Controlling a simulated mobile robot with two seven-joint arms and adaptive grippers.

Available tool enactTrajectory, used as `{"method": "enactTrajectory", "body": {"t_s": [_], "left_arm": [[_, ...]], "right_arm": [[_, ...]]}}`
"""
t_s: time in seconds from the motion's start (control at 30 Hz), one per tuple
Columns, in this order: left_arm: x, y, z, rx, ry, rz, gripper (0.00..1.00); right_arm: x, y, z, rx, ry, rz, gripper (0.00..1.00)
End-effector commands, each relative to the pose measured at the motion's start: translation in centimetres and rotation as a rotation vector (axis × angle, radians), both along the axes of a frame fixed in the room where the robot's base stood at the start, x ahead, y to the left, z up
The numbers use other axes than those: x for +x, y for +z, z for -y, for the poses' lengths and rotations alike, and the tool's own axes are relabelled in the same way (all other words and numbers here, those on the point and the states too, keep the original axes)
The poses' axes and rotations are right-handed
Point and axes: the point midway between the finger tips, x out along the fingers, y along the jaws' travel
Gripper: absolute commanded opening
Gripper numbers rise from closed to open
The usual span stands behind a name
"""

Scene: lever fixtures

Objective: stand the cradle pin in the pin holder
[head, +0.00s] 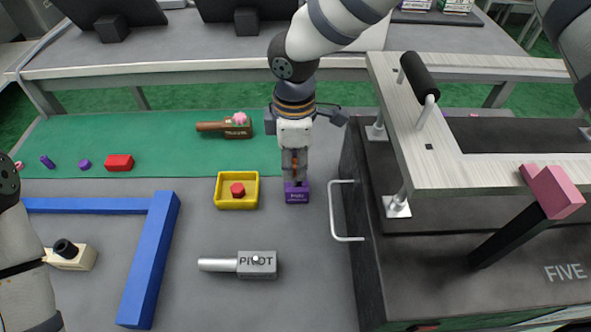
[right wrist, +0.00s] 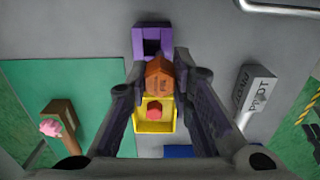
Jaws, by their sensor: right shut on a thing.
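My right gripper (head: 294,172) points down and is shut on an orange-brown piece, which I take as the cradle pin (head: 293,162). The cradle pin (right wrist: 158,78) also shows between the fingers in the right wrist view. The purple pin holder (head: 297,197) stands on the table directly below the fingertips. In the right wrist view the pin holder (right wrist: 152,33) shows a dark square opening beside the pin's end. I cannot tell whether the pin's lower end is inside the opening or just above it.
A yellow tray (head: 222,203) with a red piece is left of the holder. A grey PIVOT piece (head: 257,264) lies in front. A brown piece with a pink knob (head: 238,128) is behind. The dark lever fixture (head: 365,240) with a metal handle stands close on the right.

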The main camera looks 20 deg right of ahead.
Motion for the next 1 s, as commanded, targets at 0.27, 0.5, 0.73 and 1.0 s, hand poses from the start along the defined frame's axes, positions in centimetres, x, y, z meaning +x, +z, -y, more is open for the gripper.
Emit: {"method": "enactTrajectory", "body": {"t_s": [0.27,0.5,0.73,1.0], "left_arm": [[-0.5,-0.6,0.0,0.000,-0.001,-0.019,0.56],[-0.5,-0.6,0.0,0.000,-0.001,-0.019,0.56],[-0.6,-0.6,0.0,0.000,-0.001,-0.021,0.56],[-0.6,-0.6,0.0,0.000,-0.001,-0.021,0.56]], "right_arm": [[0.7,-3.5,0.9,-0.002,0.000,-0.004,0.00],[0.8,-4.2,0.8,-0.001,-0.001,0.004,0.00],[0.8,-4.5,0.8,0.000,-0.001,0.003,0.37],[0.8,-4.5,0.8,0.000,-0.001,0.003,0.41]]}}
